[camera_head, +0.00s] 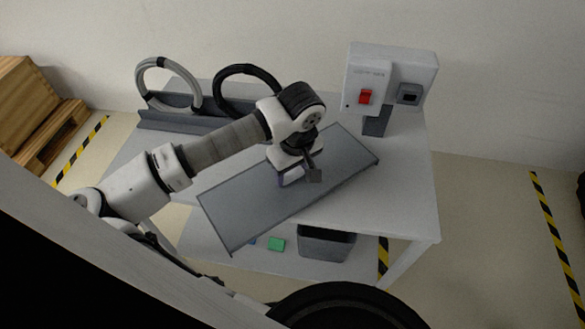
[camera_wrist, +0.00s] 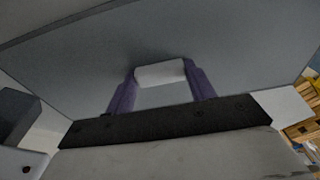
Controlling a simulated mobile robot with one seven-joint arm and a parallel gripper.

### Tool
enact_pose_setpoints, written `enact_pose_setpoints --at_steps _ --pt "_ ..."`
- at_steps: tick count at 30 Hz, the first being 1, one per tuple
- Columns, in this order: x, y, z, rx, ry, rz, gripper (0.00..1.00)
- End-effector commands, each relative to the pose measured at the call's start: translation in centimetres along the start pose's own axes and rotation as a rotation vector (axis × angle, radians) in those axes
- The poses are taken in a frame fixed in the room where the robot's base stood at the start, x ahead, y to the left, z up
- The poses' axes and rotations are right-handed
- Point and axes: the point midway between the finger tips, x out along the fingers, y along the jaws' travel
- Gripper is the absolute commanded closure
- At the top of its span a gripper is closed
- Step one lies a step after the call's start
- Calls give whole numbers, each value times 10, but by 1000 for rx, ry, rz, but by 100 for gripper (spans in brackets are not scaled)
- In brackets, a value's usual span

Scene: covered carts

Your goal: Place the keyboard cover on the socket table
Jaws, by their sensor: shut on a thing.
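The keyboard cover (camera_head: 240,212) is a long flat grey panel, lying diagonally over the front of the white socket table (camera_head: 413,190). Its lower left corner reaches past the table's front edge. My gripper (camera_head: 291,177) is over the panel's middle, shut on its pale handle. In the wrist view the two purple fingers of my gripper (camera_wrist: 163,95) stand at either end of the white handle (camera_wrist: 160,73), with the grey cover (camera_wrist: 75,62) filling the view behind. Whether the panel touches the tabletop cannot be told.
A socket box (camera_head: 391,75) with a red switch stands at the table's back right. Two rings, one grey (camera_head: 168,83) and one black (camera_head: 247,90), stand in a dark rack at the back left. A dark bin (camera_head: 326,243) and green block (camera_head: 276,244) are on the lower shelf.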

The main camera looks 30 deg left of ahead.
Motion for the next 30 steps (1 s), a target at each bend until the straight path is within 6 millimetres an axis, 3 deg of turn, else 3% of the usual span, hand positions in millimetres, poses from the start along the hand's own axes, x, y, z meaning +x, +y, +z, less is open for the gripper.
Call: enact_pose_setpoints --at_steps 2,3,8,21,30 --pt "3 0 0 0 1 0 64" --pt "2 0 0 0 1 0 43" --pt "1 0 0 0 0 0 24" --pt "-7 0 -1 0 2 1 24" --pt "-70 0 -1 1 6 0 24"
